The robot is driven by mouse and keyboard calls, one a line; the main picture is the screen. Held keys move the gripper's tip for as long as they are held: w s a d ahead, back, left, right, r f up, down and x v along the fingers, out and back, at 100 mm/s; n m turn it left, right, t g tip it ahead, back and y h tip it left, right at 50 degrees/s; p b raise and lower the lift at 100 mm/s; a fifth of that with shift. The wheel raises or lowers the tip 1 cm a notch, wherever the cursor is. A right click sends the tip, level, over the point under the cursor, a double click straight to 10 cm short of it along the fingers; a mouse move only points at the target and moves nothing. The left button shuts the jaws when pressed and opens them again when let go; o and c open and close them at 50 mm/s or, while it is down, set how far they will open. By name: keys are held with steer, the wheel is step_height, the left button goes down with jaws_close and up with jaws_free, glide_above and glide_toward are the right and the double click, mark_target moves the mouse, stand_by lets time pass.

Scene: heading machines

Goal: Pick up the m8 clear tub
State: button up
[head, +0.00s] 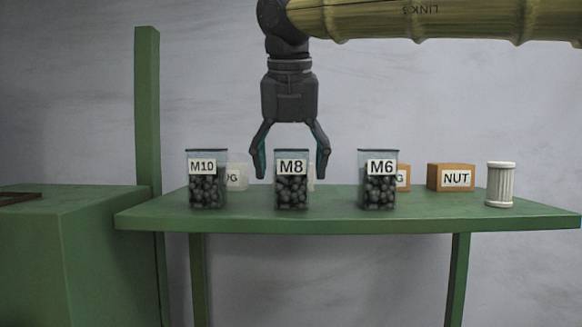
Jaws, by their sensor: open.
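The M8 clear tub (291,189) stands upright near the front of the green table, filled with dark round pieces and marked with a white M8 label. My gripper (290,172) points straight down, with its two fingers spread open. In the head view one finger shows on each side of the tub's upper part. The tub covers nothing of the fingertips, and I cannot tell from this single view whether the fingers are level with the tub in depth. No contact shows.
The M10 tub (207,190) stands to the left and the M6 tub (378,192) to the right. Behind are a partly hidden white box (237,177), an orange box (403,178), the NUT box (451,177) and a white ribbed cylinder (500,185). A green post (147,100) rises at left.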

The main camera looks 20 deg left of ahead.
mark_target(293, 174)
steer(key=shift+w+a+f, duration=0.1)
steer(key=shift+w+f, duration=0.95)
steer(key=shift+f, duration=0.1)
steer(key=shift+s+r, duration=0.1)
steer(key=shift+s, duration=0.2)
steer(key=shift+s+r, duration=0.1)
steer(key=shift+s, duration=0.1)
steer(key=shift+c, duration=1.2)
steer(key=shift+w, duration=0.15)
steer(key=c, duration=1.2)
